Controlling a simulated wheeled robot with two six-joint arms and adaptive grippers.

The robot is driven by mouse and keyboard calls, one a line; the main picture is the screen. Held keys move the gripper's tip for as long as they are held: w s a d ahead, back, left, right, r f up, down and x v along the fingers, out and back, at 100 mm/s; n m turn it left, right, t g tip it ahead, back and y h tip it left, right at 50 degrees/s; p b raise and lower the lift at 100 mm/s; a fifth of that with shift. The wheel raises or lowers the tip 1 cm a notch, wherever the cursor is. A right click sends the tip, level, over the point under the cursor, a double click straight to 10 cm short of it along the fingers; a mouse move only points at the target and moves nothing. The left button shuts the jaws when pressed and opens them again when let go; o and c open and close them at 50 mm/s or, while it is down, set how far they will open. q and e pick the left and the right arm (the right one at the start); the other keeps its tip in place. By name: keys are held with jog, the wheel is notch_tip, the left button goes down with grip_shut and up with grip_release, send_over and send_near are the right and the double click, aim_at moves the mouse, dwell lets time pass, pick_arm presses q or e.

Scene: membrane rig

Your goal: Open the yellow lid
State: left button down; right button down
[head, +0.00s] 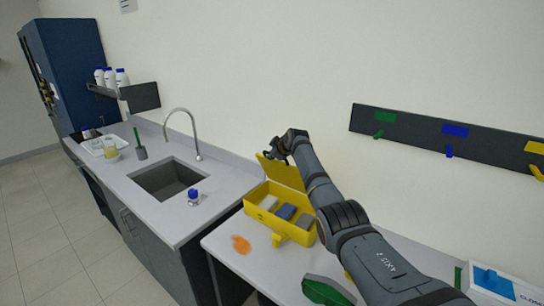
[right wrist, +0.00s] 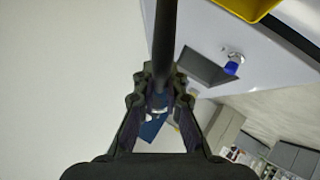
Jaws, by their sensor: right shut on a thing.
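A yellow box (head: 262,222) stands on the light table beside the sink counter, with grey and dark blue blocks inside. Its yellow lid (head: 284,173) is raised and stands up at the back, leaving the box open. My right gripper (head: 279,150) is at the lid's upper edge, shut on it. In the right wrist view the right gripper (right wrist: 160,98) has a dark strip running between its fingers, too dark to make out clearly. The box's yellow rim (right wrist: 247,10) shows at the top of that view. My left gripper is not in view.
A sink (head: 168,180) with a tap and a blue-capped bottle (head: 194,196) lie to the left. An orange patch (head: 241,245) is on the table in front of the box. A green object (head: 325,291) and a blue-white box (head: 494,284) are to the right. A hook rail (head: 412,130) is on the wall.

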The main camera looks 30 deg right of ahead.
jog(key=c, duration=1.4)
grip_release()
jog(key=shift+f, duration=0.1)
jog(key=v, duration=1.2)
